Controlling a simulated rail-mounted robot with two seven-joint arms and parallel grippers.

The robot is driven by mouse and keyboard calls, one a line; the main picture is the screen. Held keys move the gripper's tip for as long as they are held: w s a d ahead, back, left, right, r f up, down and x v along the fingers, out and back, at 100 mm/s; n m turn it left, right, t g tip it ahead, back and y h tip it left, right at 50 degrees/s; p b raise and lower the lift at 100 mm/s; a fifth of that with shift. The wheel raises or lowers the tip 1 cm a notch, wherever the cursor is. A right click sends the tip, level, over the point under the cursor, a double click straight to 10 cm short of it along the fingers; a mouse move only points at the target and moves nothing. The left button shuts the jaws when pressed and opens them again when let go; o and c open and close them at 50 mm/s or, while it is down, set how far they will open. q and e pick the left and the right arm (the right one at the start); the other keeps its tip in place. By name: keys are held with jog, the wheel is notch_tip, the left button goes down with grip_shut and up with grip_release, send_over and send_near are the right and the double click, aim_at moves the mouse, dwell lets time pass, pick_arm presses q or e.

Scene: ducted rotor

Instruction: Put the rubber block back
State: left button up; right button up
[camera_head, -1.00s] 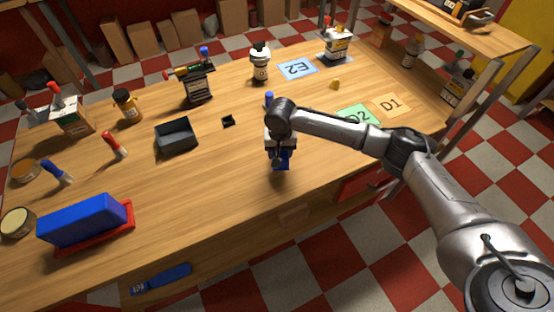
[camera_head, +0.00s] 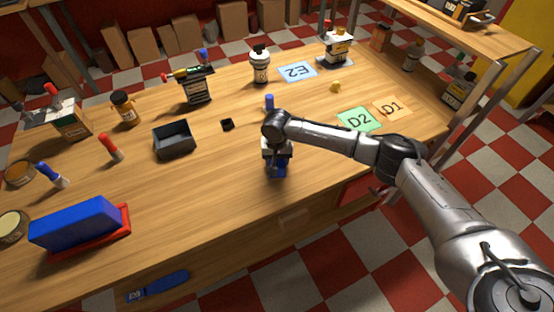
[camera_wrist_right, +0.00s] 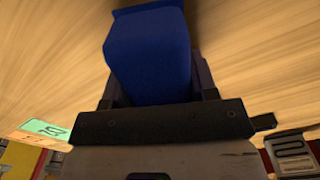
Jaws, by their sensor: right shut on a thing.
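My right gripper (camera_head: 278,160) is shut on a blue block, over the front part of the wooden table. In the right wrist view the blue block (camera_wrist_right: 148,55) sits between the dark fingers and sticks out beyond them. In the head view only a little of its blue shows under the gripper. I cannot tell whether it touches the table. A larger blue block (camera_head: 75,224) lies on a red tray (camera_head: 122,232) at the front left. My left gripper is not in view.
A dark open box (camera_head: 174,146) and a small black piece (camera_head: 227,124) stand left of the gripper. A blue cylinder (camera_head: 269,102) stands behind it. Cards D2 (camera_head: 347,120), D1 (camera_head: 391,109) and E2 (camera_head: 297,72) lie right and behind. Bottles and markers stand around; the front middle is clear.

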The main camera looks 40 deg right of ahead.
jog(key=o, duration=1)
jog(key=shift+f, duration=0.15)
jog(key=shift+c, duration=0.2)
notch_tip(320, 180, up, 11)
jog(key=p, duration=0.3)
jog(key=shift+f, duration=0.15)
jog(key=shift+r+p, duration=0.3)
jog(key=shift+r, duration=0.55)
